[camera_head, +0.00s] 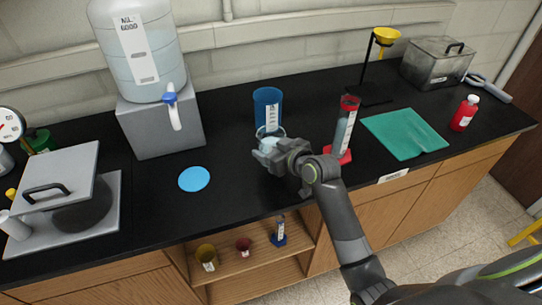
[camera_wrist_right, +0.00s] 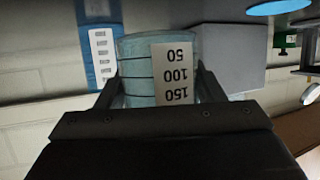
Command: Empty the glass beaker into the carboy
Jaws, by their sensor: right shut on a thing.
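The glass beaker (camera_head: 269,143) is a small clear vessel in front of a blue cup, mostly covered by my right gripper (camera_head: 268,153). In the right wrist view, which looks upside down, the glass beaker (camera_wrist_right: 140,71) has a white scale marked 50, 100 and 150 and a pale blue-green tint. My right gripper (camera_wrist_right: 160,92) is shut on it, one finger on each side. It looks roughly upright; whether it touches the bench is unclear. The carboy (camera_head: 140,50), large, clear and holding pale liquid, stands on a grey block to the left. My left gripper is not in view.
The blue cup (camera_head: 267,105) is close behind the beaker. A red-based cylinder (camera_head: 345,130) stands to the right, with a green cloth (camera_head: 405,133) beyond. The carboy's spigot (camera_head: 173,110) juts forward. A blue disc (camera_head: 194,179) lies on clear black bench before the grey block (camera_head: 160,127).

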